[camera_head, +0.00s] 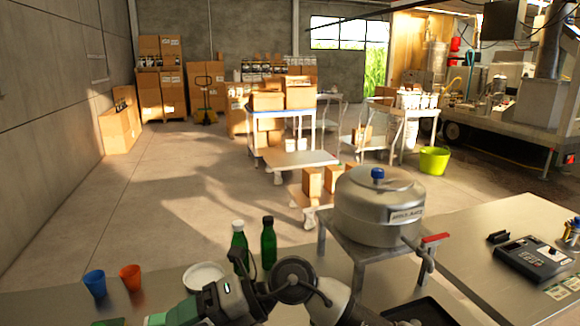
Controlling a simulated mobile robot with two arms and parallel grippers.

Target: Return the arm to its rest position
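My arms show at the bottom middle, folded close together. A grey and green arm part (215,301) lies at the left. A dark round joint (295,280) and a pale link (330,300) lie to its right. No fingertips can be made out clearly, so I cannot tell whether either gripper is open or shut. No held object is visible. The arm parts overlap the steel table just in front of two green bottles, one with a white cap (239,247) and one with a dark top (268,243). Both bottles stand upright.
A steel pot (378,208) with a red-handled tap (434,239) stands on a raised stand at right. A black tray (420,312) lies below. A white bowl (205,275), blue cup (95,284) and orange cup (131,278) stand left. A keypad device (533,259) sits far right.

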